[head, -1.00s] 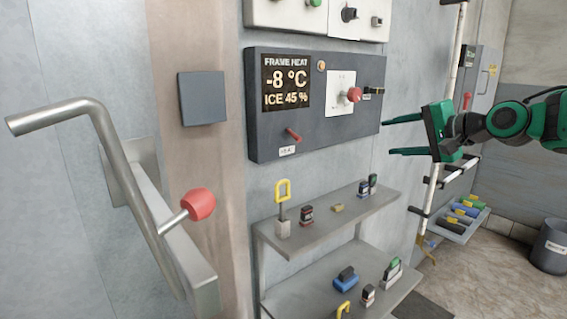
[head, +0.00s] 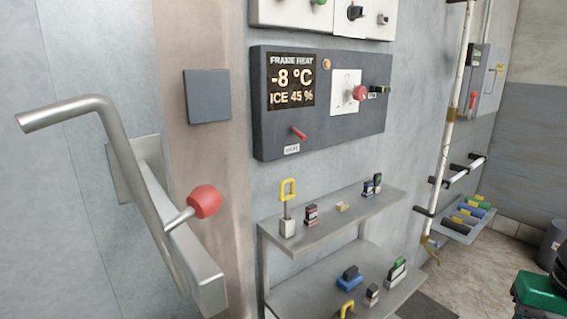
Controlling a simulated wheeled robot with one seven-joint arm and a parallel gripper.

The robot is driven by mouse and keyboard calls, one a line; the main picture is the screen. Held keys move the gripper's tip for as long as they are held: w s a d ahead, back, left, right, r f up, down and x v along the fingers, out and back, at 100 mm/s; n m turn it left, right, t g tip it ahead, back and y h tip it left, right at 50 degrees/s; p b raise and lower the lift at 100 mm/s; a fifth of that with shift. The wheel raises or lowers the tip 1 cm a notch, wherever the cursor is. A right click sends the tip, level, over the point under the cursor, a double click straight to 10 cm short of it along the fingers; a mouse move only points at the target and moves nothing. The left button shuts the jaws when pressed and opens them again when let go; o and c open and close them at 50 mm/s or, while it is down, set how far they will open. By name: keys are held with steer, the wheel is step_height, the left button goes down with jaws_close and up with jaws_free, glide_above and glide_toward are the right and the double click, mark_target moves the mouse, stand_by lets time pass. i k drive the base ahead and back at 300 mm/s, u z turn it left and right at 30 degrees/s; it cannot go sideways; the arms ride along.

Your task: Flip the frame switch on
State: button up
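The dark grey frame heat panel (head: 330,135) is on the wall at upper centre. Its display (head: 291,82) reads FRAME HEAT, -8 °C, ICE 45 %. Below the display a small red switch lever (head: 299,133) slants out of the panel, its tip toward the upper left, above a small white label (head: 292,149). Right of the display, a red knob (head: 360,92) sticks out from a white plate (head: 343,104). A green and black part of my arm shows at the lower right corner, well apart from the panel. My gripper's fingers are out of view.
At left a metal door handle (head: 120,140) juts out with a red knob (head: 204,201). A grey shelf (head: 330,225) with small items stands out below the panel. A vertical pipe (head: 448,130) runs at right. The space before the panel looks clear.

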mark_target(300, 136)
steer(key=z, duration=0.9)
steer(key=k, duration=1.2)
steer(key=u, duration=0.9)
steer(key=i, duration=1)
